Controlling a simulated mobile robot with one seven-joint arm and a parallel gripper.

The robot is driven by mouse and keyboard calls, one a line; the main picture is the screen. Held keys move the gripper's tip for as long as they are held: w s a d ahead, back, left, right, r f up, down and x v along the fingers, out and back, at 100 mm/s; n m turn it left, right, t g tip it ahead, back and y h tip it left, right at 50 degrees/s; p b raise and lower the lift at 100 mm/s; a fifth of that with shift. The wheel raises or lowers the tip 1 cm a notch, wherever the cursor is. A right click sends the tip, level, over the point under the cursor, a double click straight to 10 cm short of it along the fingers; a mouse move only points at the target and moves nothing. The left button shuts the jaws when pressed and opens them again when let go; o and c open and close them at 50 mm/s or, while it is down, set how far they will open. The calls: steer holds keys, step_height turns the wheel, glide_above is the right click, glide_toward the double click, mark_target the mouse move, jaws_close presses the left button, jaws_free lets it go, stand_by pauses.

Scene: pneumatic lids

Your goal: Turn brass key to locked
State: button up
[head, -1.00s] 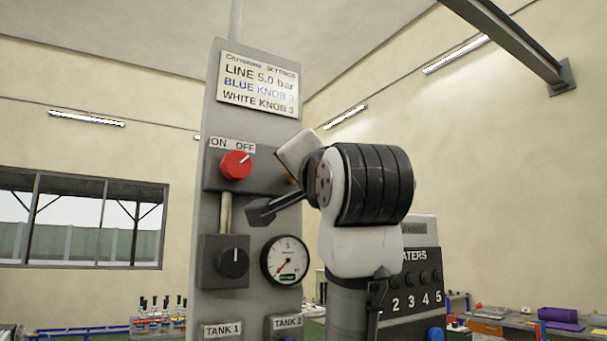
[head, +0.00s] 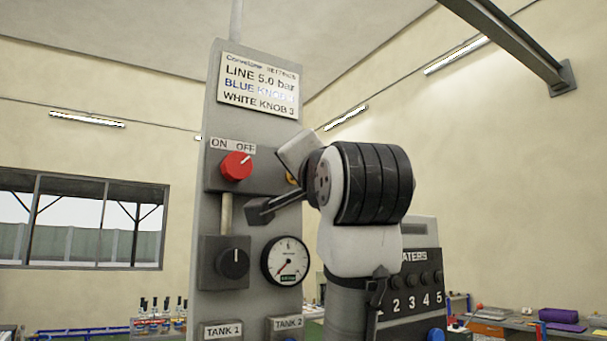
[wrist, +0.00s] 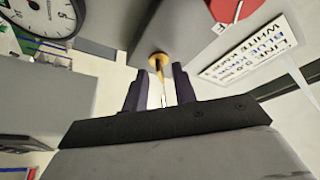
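The brass key (wrist: 160,62) shows in the wrist view, set in a grey box face just ahead of my gripper (wrist: 161,72). Its round brass collar is between and beyond the two dark fingertips, and a thin pale part of it extends toward the palm between the fingers. The fingers are apart, with gaps visible on both sides of the key. In the head view only a sliver of brass (head: 291,179) shows at the right of the red knob's box; my wrist hides the rest. I cannot read the key's position.
The grey console panel (head: 214,110) carries a red ON/OFF knob (head: 236,165), a black knob (head: 232,262) and a pressure gauge (head: 285,261) close to my arm. A heaters panel (head: 412,285) stands behind my arm at the right.

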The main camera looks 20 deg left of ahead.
steer(key=b+v, duration=0.5)
steer(key=v, duration=0.8)
steer(key=shift+s+d, duration=0.2)
steer(key=shift+s, duration=0.15)
steer(key=shift+f, duration=0.2)
